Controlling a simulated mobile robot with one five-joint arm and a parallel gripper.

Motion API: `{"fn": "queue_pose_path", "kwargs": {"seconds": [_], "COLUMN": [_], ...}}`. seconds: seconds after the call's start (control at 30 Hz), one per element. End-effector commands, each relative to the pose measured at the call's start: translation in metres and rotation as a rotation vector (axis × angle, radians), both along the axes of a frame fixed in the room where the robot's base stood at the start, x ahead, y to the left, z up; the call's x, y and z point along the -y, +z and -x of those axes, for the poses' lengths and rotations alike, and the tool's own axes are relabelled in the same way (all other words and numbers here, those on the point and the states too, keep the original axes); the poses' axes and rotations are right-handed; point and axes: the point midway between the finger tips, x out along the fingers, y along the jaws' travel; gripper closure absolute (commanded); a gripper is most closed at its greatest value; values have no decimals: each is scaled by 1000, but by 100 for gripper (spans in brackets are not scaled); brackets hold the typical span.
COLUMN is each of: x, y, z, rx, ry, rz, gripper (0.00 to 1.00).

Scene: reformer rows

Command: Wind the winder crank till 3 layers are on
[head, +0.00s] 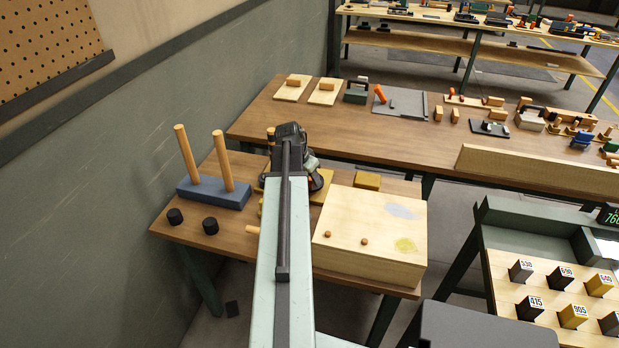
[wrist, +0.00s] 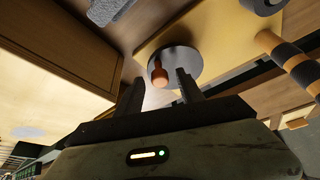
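The winder crank shows in the wrist view as a dark grey disc (wrist: 184,60) with an orange-brown knob (wrist: 157,73), mounted on a pale wooden base (wrist: 210,25). My gripper (wrist: 160,82) is open, its two dark fingers apart. The knob appears between the fingertips; contact with either finger cannot be seen. A rod with orange and black bands (wrist: 290,62) lies right of the disc; I cannot tell whether the bands are wound layers. In the head view my arm hides most of the winder and the gripper's fingertips.
A pale wooden box (head: 365,245) stands close right of my arm. A blue block with two upright rods (head: 213,191) and two black cylinders (head: 210,225) are on the left, near the wall. A yellow block (head: 367,181) sits behind the box. A longer bench (head: 340,130) lies beyond.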

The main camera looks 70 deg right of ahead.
Motion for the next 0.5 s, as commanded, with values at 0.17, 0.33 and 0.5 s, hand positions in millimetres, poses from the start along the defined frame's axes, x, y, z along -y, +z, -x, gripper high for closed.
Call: {"fn": "queue_pose_path", "kwargs": {"seconds": [0.17, 0.33, 0.5], "x": [0, -1, -8], "y": [0, 5, 27], "z": [0, -1, -3], "rx": [0, 0, -1], "ry": [0, 0, 1], "rz": [0, 1, 1], "gripper": [56, 56, 56]}}
